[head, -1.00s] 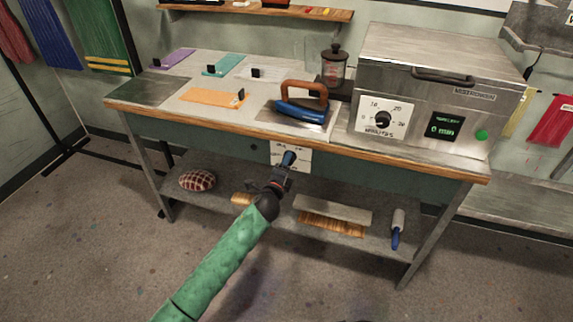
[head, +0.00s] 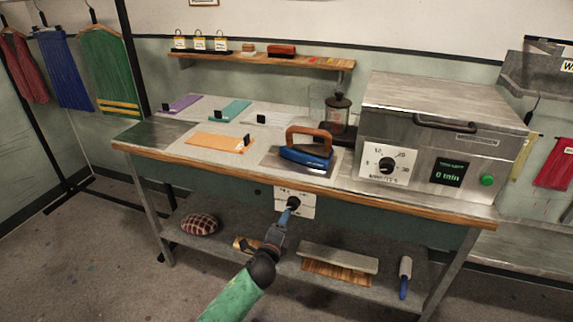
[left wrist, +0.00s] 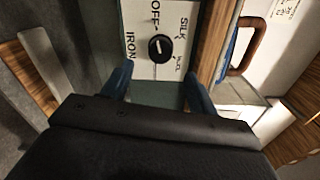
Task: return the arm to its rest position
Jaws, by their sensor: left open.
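My left arm, in a green sleeve, comes in from the bottom of the head view. Its gripper (head: 287,216) is in front of the iron's control plate (head: 305,207) on the table's front. In the left wrist view the blue fingers (left wrist: 158,88) are apart with nothing between them. The black knob (left wrist: 160,48) on the plate, marked OFF, SILK and IRON, lies beyond the fingertips, apart from them as far as I can tell. My right gripper is not in view.
The worktable (head: 400,206) bears a blue iron (head: 305,157), coloured cloths and a steel oven (head: 430,120). The lower shelf holds a checked cushion (head: 199,224), brushes and a blue-handled tool (head: 404,278). Floor at the left is free.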

